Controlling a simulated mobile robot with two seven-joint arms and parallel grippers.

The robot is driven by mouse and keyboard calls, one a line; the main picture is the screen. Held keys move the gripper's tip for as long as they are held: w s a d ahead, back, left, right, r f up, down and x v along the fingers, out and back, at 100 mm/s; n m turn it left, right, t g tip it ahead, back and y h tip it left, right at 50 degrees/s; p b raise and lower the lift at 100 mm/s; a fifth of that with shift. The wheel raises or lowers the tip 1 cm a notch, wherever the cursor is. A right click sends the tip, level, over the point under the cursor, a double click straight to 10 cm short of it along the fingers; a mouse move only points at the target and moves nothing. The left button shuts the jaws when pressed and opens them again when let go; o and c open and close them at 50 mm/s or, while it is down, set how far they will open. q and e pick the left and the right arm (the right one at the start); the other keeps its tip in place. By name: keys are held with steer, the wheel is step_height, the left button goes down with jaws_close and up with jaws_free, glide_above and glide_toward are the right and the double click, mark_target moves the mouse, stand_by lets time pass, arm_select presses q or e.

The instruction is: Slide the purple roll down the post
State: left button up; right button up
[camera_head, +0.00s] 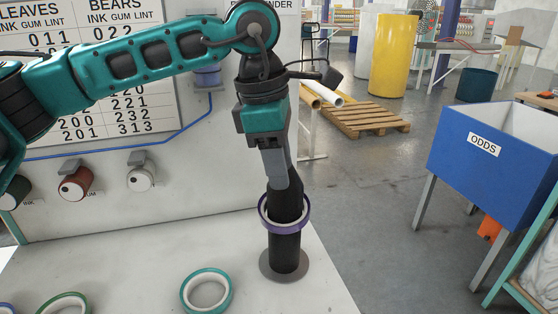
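The purple roll (299,223) is a ring around the black post (285,246), about halfway up and well above the round grey base plate (267,266). It looks roughly level. My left gripper (283,192) comes down from above, its fingers pointing down to the far side of the roll at the post. The gripper looks shut on the roll's rim, though the fingertips are partly lost against the dark post. The gripper hides the top of the post. My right gripper is not in view.
A teal roll (186,293) and a green roll (48,304) lie on the white table (130,262) left of the post. Several spools, such as a red one (76,184), hang on the back panel (215,170). A blue ODDS bin (464,170) stands at right.

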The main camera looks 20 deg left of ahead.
arm_select(q)
step_height(320, 180, up, 13)
steer(key=s+a, duration=0.1)
steer(key=a, duration=0.1)
steer(key=shift+s+f, duration=0.15)
stand_by(0.3)
stand_by(0.9)
